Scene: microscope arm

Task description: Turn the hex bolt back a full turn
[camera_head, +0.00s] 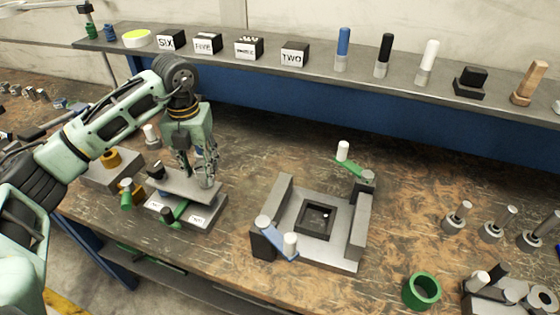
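My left gripper (197,178) points down over a grey clamp fixture (190,190) with green handles, at the left of the workbench. Its fingertips are at the right part of the fixture's raised plate. The fingers and grey parts overlap there, so I cannot tell how far they are apart or whether they touch anything. I cannot make out the hex bolt for certain; it may be hidden by the fingers. My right gripper is not in view.
A grey square fixture (282,216) with a blue lever (279,252) and a green lever (350,166) stands mid-bench. A green ring (421,291) lies front right. Several grey pegs stand at the right. A raised shelf (310,78) holding labelled black blocks runs along the back.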

